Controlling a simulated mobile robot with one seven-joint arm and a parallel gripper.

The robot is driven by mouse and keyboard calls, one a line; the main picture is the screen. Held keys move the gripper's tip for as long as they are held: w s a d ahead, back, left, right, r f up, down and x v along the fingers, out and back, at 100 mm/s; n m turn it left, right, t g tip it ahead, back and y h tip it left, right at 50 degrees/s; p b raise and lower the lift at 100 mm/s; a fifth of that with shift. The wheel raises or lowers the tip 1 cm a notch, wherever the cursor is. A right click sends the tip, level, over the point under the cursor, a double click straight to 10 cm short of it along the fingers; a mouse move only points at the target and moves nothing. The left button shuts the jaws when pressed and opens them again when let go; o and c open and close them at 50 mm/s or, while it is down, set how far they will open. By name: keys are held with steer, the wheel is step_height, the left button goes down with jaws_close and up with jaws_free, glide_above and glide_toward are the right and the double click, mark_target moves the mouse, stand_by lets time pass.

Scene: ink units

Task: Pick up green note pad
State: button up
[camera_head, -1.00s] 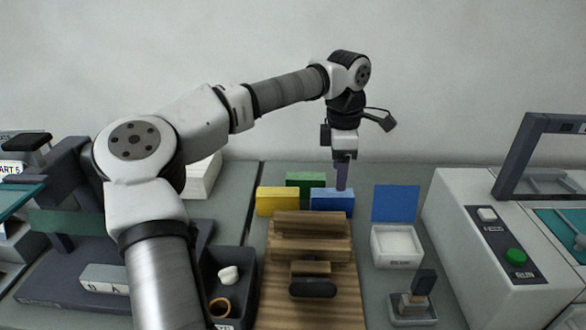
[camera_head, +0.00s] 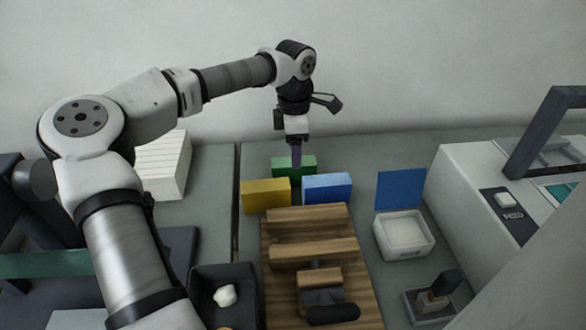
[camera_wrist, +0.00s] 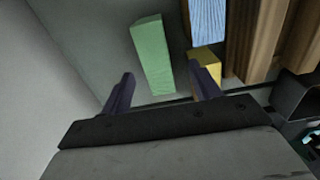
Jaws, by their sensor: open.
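The green note pad (camera_head: 288,165) is a block on the grey table, behind a yellow pad (camera_head: 265,195) and a blue pad (camera_head: 328,187). My gripper (camera_head: 296,160) is above and in front of it in the head view, pointing down. In the wrist view, my open gripper (camera_wrist: 164,88) has its two fingers apart, and the green note pad (camera_wrist: 153,55) lies ahead between their lines, with no visible contact. The yellow pad (camera_wrist: 205,60) is beside the right finger, and the blue pad (camera_wrist: 208,22) is beyond it. Nothing is held.
A wooden rack (camera_head: 290,265) stands in front of the pads. An open white box with a blue lid (camera_head: 402,232) is at right. A dark tray (camera_head: 222,275) and a white stack (camera_head: 163,165) are at left. The wall is close behind the green pad.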

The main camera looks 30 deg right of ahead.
mark_target(294, 172)
steer(key=shift+w+d+f+p, duration=0.15)
steer(key=shift+f+p, duration=0.4)
steer(key=shift+f, duration=1.1)
steer(key=shift+w+a+f+p, duration=0.1)
steer(key=shift+f+p, duration=0.45)
steer(key=shift+f, duration=1.1)
steer(key=c, duration=1.1)
steer(key=shift+c, duration=0.2)
steer(key=shift+r, duration=0.1)
